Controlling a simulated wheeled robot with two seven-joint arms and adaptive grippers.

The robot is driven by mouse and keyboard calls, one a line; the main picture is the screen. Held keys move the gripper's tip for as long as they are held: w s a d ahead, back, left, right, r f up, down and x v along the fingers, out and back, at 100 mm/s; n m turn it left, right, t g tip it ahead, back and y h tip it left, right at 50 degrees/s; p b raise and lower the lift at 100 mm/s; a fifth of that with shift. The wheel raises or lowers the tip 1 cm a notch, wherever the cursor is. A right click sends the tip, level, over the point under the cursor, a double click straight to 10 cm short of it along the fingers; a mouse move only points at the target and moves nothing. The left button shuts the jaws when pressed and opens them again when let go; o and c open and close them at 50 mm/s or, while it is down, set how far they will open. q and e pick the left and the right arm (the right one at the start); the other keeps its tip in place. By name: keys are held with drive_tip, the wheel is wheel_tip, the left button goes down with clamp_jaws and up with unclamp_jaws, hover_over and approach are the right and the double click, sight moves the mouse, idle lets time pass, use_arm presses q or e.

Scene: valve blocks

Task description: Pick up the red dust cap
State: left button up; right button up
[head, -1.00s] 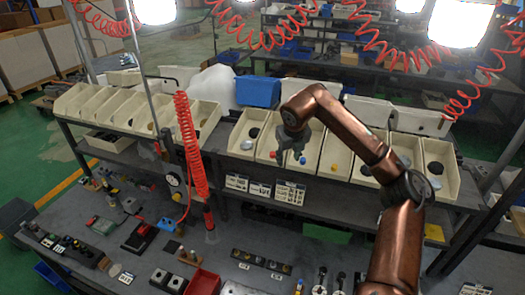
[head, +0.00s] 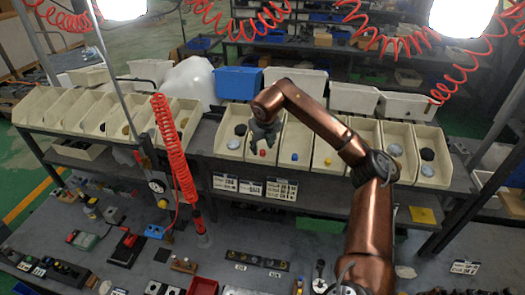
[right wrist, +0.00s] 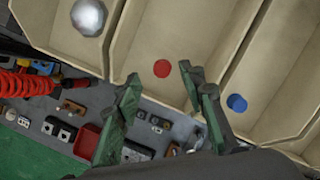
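The red dust cap (head: 262,153) lies in a cream bin on the raised shelf. In the right wrist view the red dust cap (right wrist: 161,68) sits on the bin floor, framed ahead of and between the fingertips. My right gripper (head: 265,140) hangs over that bin, just above and behind the cap in the head view. Its two fingers (right wrist: 160,80) are spread open with nothing between them. They look apart from the cap; the exact height is hard to tell. My left gripper is not in view.
A blue cap (head: 294,157) lies in the bin to the right and a yellow one (head: 327,161) beyond it. A bin with a silver round part (head: 234,144) is on the left. Thin bin walls separate them. A red coiled hose (head: 175,150) hangs to the left.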

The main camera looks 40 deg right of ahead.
sight(262, 151)
drive_tip(key=x, duration=0.3)
drive_tip(key=shift+w+r+p, duration=0.15)
drive_tip(key=shift+w+p, duration=0.15)
drive_tip(key=shift+s+d, duration=0.1)
drive_tip(key=shift+d, duration=0.05)
drive_tip(key=shift+s, duration=0.25)
drive_tip(key=shift+w+f, duration=0.2)
drive_tip(key=shift+f, duration=0.05)
drive_tip(key=shift+c, duration=1)
drive_tip(key=shift+s, duration=0.1)
drive_tip(key=c, duration=0.5)
drive_tip(key=shift+c, duration=0.4)
